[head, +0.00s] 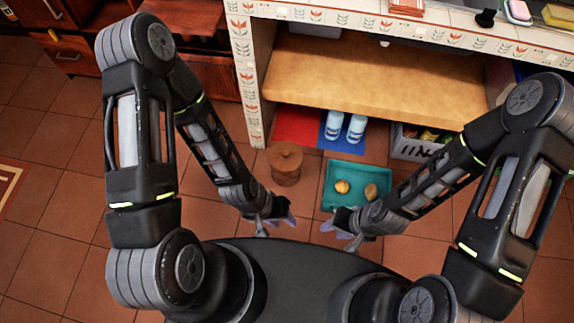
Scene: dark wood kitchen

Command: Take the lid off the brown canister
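The brown canister (285,176) stands upright on the tiled floor, in front of the shelf unit. Its round lid (286,153) with a small knob is on top. My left gripper (277,222) is below the canister in the picture, apart from it, with its fingers spread and nothing between them. My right gripper (341,234) is further right, below the teal tray, also with fingers spread and empty.
A teal tray (333,201) holds two small yellow-brown items. Two blue-and-white bottles (344,126) stand on a blue mat beside a red mat (297,126). A crate (407,151) is at right, under the wooden shelf (370,85). Floor left of the canister is clear.

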